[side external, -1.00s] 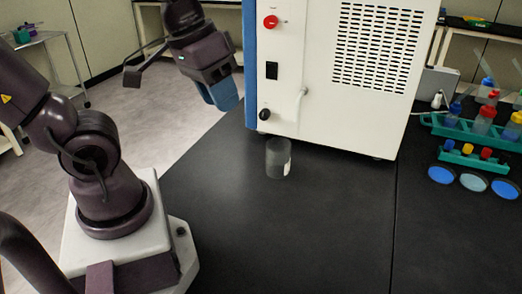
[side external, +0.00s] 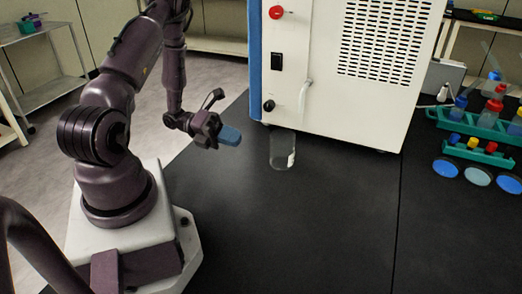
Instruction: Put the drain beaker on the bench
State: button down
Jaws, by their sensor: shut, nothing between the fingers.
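The drain beaker (side external: 282,152) is a clear glass with a small white patch on its side. It stands upright on the black bench (side external: 300,230), close to the lower left corner of the white machine. My gripper (side external: 231,136) is left of the beaker, turned sideways with its blue fingers pointing right towards it. The fingers are shut and empty, with a visible gap between them and the glass. Whether they are at the same depth as the beaker is hard to tell.
The white freeze dryer (side external: 350,110) stands behind the beaker, with a drain spout (side external: 306,88) on its face, above and right of the beaker. A teal rack (side external: 478,128) with bottles stands at the right. The front of the bench is clear.

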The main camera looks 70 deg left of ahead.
aim_at(279, 139)
jog(key=s+a+f+n+t+y, duration=0.1)
jog(key=f+n+y, duration=0.1)
jog(key=n, duration=0.1)
jog(key=s+a+f+n+t+y, duration=0.1)
jog(key=s+f+n+t+y, duration=0.1)
jog(key=f+n, duration=0.1)
jog(key=s+a+f+n+t+y, duration=0.1)
jog(key=a+f+n+t, duration=0.1)
jog(key=f+n, duration=0.1)
jog(key=shift+s+n+y, duration=0.25)
jog(key=shift+n+y, duration=0.15)
jog(key=x, duration=1)
jog(key=shift+w, duration=0.1)
jog(key=w, duration=0.1)
jog(key=w+a, duration=0.1)
jog(key=w, duration=0.1)
jog(key=shift+a, duration=0.2)
jog(key=shift+w+a, duration=0.15)
jog(key=shift+w, duration=0.1)
jog(key=w+a, duration=0.1)
jog(key=w, duration=0.1)
jog(key=w+a, duration=0.1)
jog(key=w, duration=0.1)
jog(key=w+a, duration=0.1)
jog(key=w, duration=0.1)
jog(key=shift+w, duration=0.35)
